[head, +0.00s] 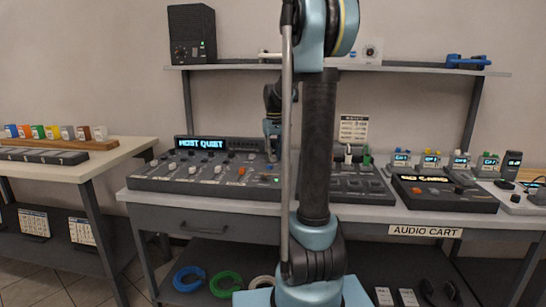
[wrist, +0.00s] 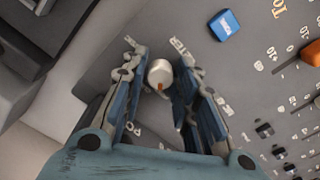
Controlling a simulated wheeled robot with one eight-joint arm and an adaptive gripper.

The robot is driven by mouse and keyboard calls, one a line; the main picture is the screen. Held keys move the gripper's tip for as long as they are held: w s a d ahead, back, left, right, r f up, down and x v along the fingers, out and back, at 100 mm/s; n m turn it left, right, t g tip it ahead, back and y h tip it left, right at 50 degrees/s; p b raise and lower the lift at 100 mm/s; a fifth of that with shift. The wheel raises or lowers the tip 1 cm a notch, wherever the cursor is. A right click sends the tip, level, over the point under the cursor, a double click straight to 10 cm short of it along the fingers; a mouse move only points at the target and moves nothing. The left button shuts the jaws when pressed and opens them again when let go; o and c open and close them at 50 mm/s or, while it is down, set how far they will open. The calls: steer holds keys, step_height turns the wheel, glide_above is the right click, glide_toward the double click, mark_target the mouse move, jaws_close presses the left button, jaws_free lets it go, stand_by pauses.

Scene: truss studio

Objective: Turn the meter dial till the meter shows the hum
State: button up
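In the wrist view, a round white dial (wrist: 160,72) with an orange pointer mark stands on the grey console panel. Lettering beside it is partly hidden by my fingers. My gripper (wrist: 163,66) is open, with one finger on each side of the dial; whether either finger touches it I cannot tell. In the head view, my gripper (head: 272,152) is low over the mixing console (head: 150,182), partly behind my own arm. The console's lit display (head: 203,143) reads "MOST QUIET". The dial itself is hidden there.
A blue cap (wrist: 224,25) and an orange one (wrist: 312,53) sit near the dial in the wrist view. A second device (head: 440,196) with a lit display stands right on the audio cart (head: 377,225). A shelf (head: 240,67) with a black speaker (head: 192,34) runs above.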

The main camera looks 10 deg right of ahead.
mark_target(274, 156)
steer(key=shift+o, duration=0.4)
steer(key=shift+r, duration=0.1)
step_height(274, 156, up, 12)
stand_by(0.4)
steer(key=shift+w, duration=0.1)
